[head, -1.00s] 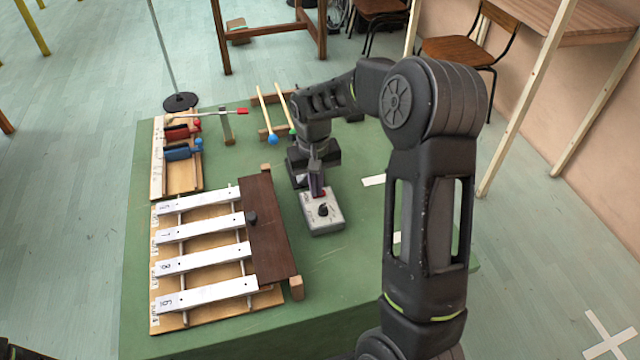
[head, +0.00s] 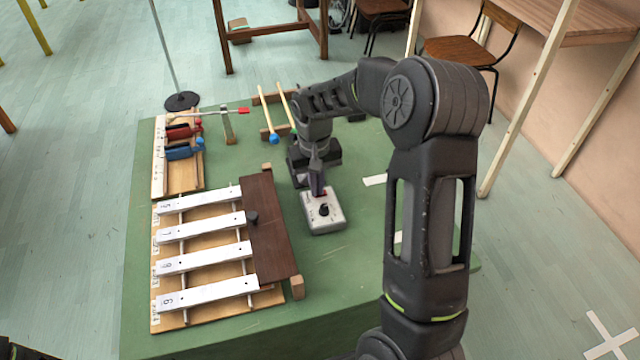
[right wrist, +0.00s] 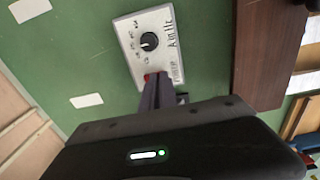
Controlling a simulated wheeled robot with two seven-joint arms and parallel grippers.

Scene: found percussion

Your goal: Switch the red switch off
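A small light-grey box (head: 334,218) with a black knob stands on the green table. It also shows in the right wrist view (right wrist: 127,36), with printed marks around the knob. The red switch (head: 325,193) is at the box's far end, mostly hidden by my fingers; a bit of red shows beside them in the right wrist view (right wrist: 147,77). Which way the switch is set cannot be told. My right gripper (head: 319,191) points down at the switch, its fingers together at the box's edge (right wrist: 158,80). Whether they touch the switch is unclear. My left gripper is out of view.
A xylophone-like row of white bars (head: 205,262) with a brown board (head: 268,225) lies left of the box. Red and blue clamps (head: 183,151) on a wooden board, and mallets (head: 267,112), lie farther back. The green table (head: 350,265) is clear in front of the box.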

